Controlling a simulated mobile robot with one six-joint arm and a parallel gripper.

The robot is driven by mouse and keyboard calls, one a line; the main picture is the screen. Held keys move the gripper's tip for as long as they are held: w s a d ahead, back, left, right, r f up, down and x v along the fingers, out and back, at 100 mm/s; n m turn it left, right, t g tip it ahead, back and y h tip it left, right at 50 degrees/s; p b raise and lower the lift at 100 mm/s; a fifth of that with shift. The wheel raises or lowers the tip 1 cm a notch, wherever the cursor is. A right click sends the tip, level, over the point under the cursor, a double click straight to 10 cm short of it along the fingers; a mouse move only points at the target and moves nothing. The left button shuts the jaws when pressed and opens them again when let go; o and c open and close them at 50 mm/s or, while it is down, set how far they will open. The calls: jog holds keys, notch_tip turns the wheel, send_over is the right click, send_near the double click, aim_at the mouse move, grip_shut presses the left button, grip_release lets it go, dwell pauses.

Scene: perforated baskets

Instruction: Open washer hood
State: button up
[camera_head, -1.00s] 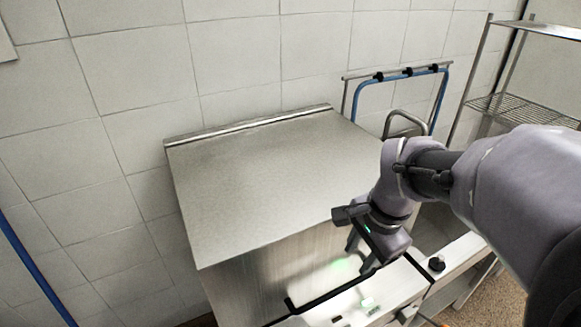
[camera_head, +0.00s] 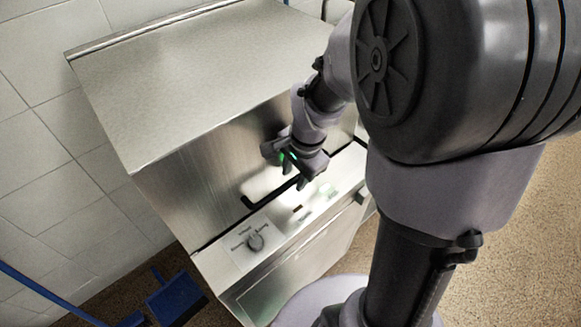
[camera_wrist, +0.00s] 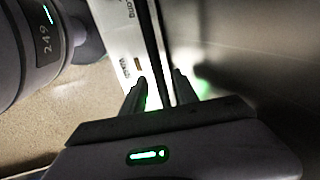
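The washer hood (camera_head: 205,160) is a boxy brushed-steel cover with a flat, sloping top, and it is down on the washer body (camera_head: 300,268). A black bar handle (camera_head: 262,197) runs along the hood's lower front edge; its right part is hidden behind my gripper. My gripper (camera_head: 290,178) is at the hood's front, close to the handle. In the wrist view the two fingers of my gripper (camera_wrist: 157,78) are apart, with dark lengthwise strips beyond and between them. I cannot tell whether the handle lies between the fingers or whether they touch it.
A blue dustpan (camera_head: 176,298) and a blue pole (camera_head: 45,290) are at lower left. A tiled wall stands left and behind. Speckled floor (camera_head: 480,250) is open at right.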

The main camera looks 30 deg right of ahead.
jog(key=shift+c, duration=0.3)
grip_shut()
dwell(1.1)
